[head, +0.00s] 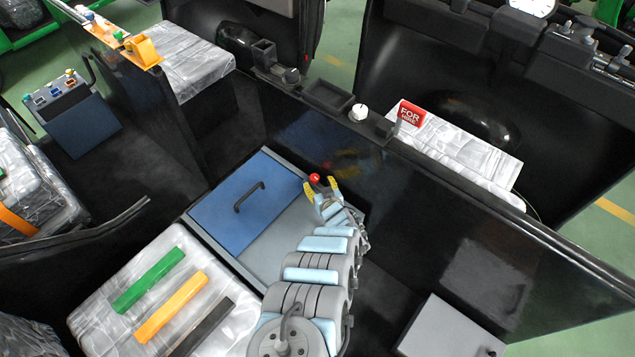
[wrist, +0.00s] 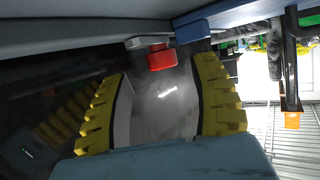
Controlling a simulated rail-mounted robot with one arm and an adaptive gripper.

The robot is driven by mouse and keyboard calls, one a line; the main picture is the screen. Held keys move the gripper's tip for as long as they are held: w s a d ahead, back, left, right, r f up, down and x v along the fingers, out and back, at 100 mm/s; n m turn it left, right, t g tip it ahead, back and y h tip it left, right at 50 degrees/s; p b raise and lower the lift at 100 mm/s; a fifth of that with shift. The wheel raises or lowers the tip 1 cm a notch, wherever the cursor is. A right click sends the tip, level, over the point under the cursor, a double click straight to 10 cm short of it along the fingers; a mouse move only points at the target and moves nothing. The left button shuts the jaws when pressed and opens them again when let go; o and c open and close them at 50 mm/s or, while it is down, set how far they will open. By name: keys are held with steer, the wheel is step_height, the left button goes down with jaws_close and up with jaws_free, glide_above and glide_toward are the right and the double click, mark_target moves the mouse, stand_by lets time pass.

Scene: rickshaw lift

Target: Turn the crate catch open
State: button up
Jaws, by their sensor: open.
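The red catch (head: 315,179) is a small knob at the far right corner of the grey crate (head: 277,229), which has a blue lid panel (head: 236,209) with a black handle. In the wrist view, the red catch (wrist: 161,57) hangs below a grey edge, just beyond and between my fingertips. My gripper (head: 322,189) is open, with its yellow-padded fingers spread beside the catch. In the wrist view my gripper (wrist: 160,75) shows nothing between its pads. I cannot tell whether a pad touches the catch.
A glossy black partition (head: 360,165) rises close to the right of my gripper. A wrapped seat (head: 165,295) with green, orange and black strips lies at the lower left. A grey box (head: 450,328) stands at the lower right. A red sign (head: 411,113) stands beyond the partition.

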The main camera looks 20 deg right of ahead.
steer(key=shift+v, duration=2.6)
steer(key=shift+s+a+f, duration=0.1)
steer(key=shift+f, duration=0.05)
